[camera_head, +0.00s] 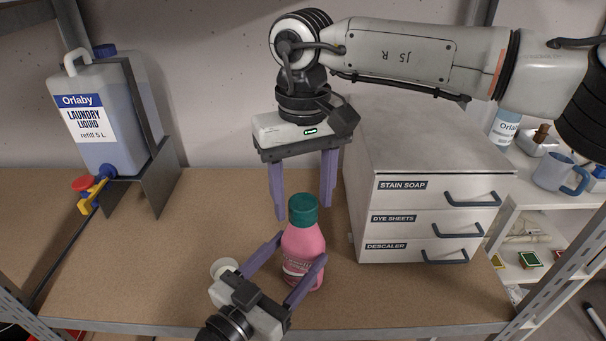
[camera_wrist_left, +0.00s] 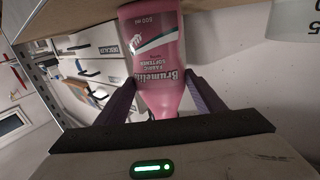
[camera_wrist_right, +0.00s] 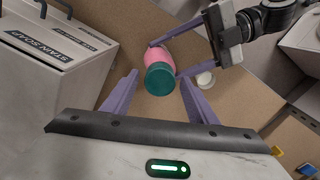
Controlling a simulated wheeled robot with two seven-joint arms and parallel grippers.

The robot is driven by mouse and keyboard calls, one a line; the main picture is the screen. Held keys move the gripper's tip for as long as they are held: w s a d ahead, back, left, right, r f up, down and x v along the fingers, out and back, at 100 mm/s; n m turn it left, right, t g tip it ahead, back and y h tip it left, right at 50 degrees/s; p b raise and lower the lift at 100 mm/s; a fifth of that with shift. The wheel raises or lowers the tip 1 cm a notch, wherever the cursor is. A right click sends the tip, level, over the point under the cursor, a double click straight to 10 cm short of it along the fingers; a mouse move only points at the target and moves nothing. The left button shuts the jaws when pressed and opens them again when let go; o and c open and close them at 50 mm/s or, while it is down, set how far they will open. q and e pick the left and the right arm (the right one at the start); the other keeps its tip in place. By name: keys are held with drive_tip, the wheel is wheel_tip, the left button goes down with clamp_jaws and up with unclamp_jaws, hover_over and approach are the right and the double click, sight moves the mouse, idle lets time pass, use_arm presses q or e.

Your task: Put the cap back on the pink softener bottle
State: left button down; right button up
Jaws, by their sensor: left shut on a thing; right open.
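The pink softener bottle (camera_head: 302,248) stands upright on the brown shelf board. The green cap (camera_head: 303,208) sits on its top; I cannot tell if it is screwed tight. My left gripper (camera_head: 293,265) is shut on the bottle's body from the front; the left wrist view shows the pink bottle (camera_wrist_left: 155,60) between its fingers. My right gripper (camera_head: 303,200) points down above the bottle, fingers open on either side of the cap and not touching it. The right wrist view shows the green cap (camera_wrist_right: 160,79) from above, between the open fingers (camera_wrist_right: 158,90).
A white drawer unit (camera_head: 430,190) stands close on the right. A small white cup or lid (camera_head: 225,267) lies left of the bottle, beside my left gripper. A large laundry liquid container (camera_head: 100,120) stands on a stand at the left. The board's left middle is clear.

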drive_tip(key=shift+f, duration=0.7)
